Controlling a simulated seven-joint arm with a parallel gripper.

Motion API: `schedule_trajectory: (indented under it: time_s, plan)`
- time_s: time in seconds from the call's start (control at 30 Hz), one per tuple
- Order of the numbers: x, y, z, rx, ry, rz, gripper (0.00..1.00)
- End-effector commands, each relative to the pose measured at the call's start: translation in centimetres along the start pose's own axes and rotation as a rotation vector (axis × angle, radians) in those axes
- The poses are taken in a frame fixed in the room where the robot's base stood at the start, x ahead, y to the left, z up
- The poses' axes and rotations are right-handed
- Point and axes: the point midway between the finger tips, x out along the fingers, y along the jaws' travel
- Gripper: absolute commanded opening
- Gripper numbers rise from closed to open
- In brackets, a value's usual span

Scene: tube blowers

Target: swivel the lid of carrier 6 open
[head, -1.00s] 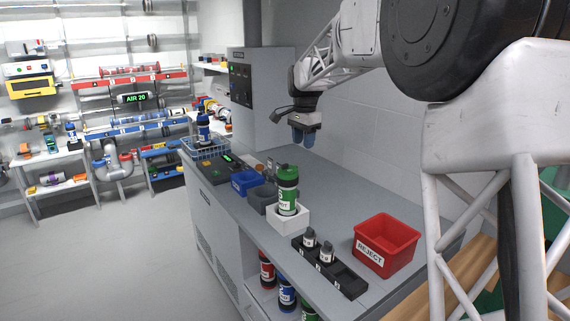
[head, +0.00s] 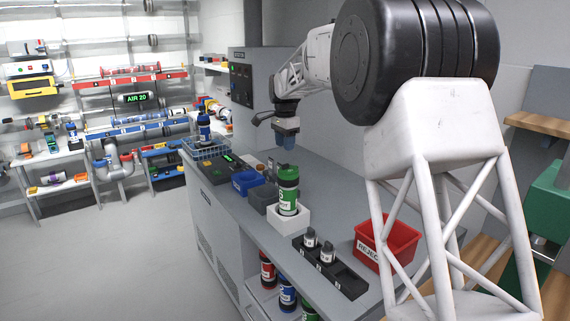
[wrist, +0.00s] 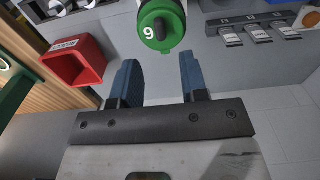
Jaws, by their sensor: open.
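Carrier 6 (head: 288,192) is a green and white cylinder with a green lid (head: 288,171), standing upright in a white block (head: 292,217) on the grey bench. In the wrist view the round green lid (wrist: 162,38) shows at the top, its white numeral upside down beside a dark slot or bar. My gripper (head: 287,140) is above and a little behind the carrier. In the wrist view its blue fingers (wrist: 157,65) are apart and empty, and the lid lies beyond their tips. No contact shows.
A red REJECT bin (head: 400,240) and a black rack (head: 332,270) with two small grey-capped items stand to the right. A blue bin (head: 247,183) and dark grey block (head: 264,198) stand left of the carrier. The bench behind it is mostly clear.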

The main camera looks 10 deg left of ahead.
Motion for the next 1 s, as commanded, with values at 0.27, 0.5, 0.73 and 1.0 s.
schedule_trajectory:
  time_s: [0.27, 0.5, 0.73, 1.0]
  plan:
    - [1.9, 0.0, 0.0, 0.000, 0.000, 0.001, 0.40]
    - [4.8, 0.0, 0.0, 0.000, -0.001, 0.002, 0.40]
    - [7.0, 0.0, 0.0, 0.000, 0.000, 0.001, 0.40]
    - [7.7, 0.0, 0.0, 0.000, 0.000, 0.000, 0.40]
